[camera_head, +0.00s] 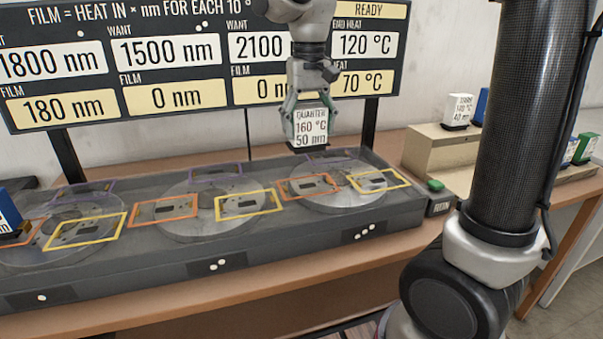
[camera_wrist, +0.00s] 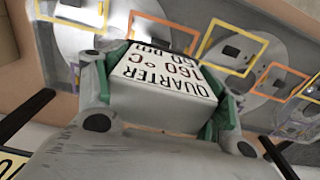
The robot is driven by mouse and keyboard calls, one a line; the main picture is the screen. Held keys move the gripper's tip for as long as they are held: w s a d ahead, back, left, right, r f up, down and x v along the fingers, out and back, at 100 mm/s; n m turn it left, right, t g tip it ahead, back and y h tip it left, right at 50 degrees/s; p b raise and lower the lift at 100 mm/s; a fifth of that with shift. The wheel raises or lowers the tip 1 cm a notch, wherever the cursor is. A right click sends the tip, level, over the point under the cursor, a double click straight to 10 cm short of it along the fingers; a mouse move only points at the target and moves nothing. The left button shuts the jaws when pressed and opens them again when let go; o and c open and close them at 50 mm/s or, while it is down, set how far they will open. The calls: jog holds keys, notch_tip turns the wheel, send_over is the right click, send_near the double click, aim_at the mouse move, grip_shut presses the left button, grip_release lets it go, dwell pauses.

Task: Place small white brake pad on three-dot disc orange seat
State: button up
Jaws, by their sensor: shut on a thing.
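My gripper (camera_head: 308,112) is shut on a small white block (camera_head: 311,128) printed "QUARTER 160 °C 50 nm". It holds the block in the air above the back of the three-dot disc (camera_head: 338,202). That disc's orange seat (camera_head: 284,196) is an orange outline around a dark patch, at the disc's left side and below the block in the head view. The seat looks empty. In the wrist view, the white block (camera_wrist: 165,92) sits between the green-lined fingers, with its lettering showing. Its underside is hidden.
The grey bench fixture (camera_head: 215,268) holds two other discs with purple, orange and yellow outlines. A blue block (camera_head: 10,222) stands at the left disc. A stepped stand (camera_head: 432,150) at right carries white, blue and green blocks. A green button (camera_head: 436,186) is beside the fixture; the display stands behind.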

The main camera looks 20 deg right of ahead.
notch_tip(320, 180, down, 10)
jog(key=shift+r, duration=0.2)
jog(key=shift+f, duration=0.1)
jog(key=o, duration=1.2)
jog(key=shift+o, duration=0.2)
notch_tip(320, 180, up, 12)
jog(key=shift+r, duration=0.15)
jog(key=s+d+f+t, duration=0.2)
jog(key=s+d, duration=0.5)
jog(key=s, duration=0.2)
jog(key=s+d+f+t, duration=0.2)
jog(key=s+d, duration=0.6)
jog(key=s, duration=0.2)
jog(key=shift+f, duration=0.2)
